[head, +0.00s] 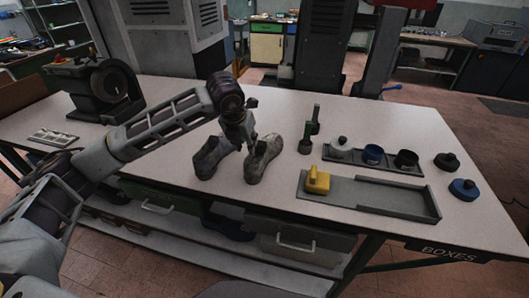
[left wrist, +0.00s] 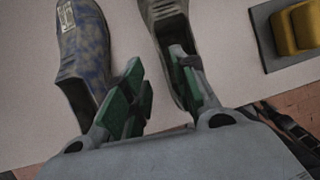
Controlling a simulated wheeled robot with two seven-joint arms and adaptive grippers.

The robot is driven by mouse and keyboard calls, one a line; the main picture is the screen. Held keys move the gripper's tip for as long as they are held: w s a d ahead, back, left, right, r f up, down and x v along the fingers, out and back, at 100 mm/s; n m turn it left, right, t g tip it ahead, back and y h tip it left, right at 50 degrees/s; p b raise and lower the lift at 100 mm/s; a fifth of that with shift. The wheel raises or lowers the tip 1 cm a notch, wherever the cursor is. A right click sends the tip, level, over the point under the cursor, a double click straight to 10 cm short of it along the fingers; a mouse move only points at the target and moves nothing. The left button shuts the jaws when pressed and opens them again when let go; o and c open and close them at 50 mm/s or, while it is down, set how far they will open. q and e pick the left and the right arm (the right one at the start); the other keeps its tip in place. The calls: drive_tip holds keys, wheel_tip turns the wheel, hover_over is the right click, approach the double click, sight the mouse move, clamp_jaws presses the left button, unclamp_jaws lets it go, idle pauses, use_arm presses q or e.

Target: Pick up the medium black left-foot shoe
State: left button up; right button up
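Two mottled shoes stand side by side on the table: a grey-blue left one (head: 212,158) and a greyer right one (head: 263,160). Neither looks plainly black, and I cannot tell size or foot. My left gripper (head: 249,147) points down at the right shoe's near-left side. In the left wrist view, the gripper (left wrist: 157,62) is open, its green-padded fingers apart. One finger is between the shoes and the other is over or in the opening of the right shoe (left wrist: 165,22). The left shoe (left wrist: 82,50) is left of both fingers. My right gripper is out of view.
A grey tray (head: 385,202) with a yellow block (head: 317,180) lies right of the shoes. A dark machine (head: 105,90) is far left.

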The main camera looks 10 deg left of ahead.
sight(264, 150)
use_arm(q)
drive_tip(key=shift+w+f, duration=0.15)
drive_tip(key=shift+f, duration=0.25)
drive_tip(key=shift+w+f, duration=0.1)
drive_tip(key=shift+f, duration=0.25)
drive_tip(key=shift+w+d+f, duration=0.1)
drive_tip(key=shift+w+f, duration=0.15)
drive_tip(key=shift+f, duration=0.15)
drive_tip(key=shift+w+f+p, duration=0.2)
drive_tip(key=shift+f+p, duration=0.1)
drive_tip(key=shift+p, duration=0.1)
drive_tip(key=shift+x, duration=1)
drive_tip(key=shift+w+f+p, duration=0.3)
drive_tip(key=shift+w+f, duration=0.05)
drive_tip(key=shift+f, duration=0.3)
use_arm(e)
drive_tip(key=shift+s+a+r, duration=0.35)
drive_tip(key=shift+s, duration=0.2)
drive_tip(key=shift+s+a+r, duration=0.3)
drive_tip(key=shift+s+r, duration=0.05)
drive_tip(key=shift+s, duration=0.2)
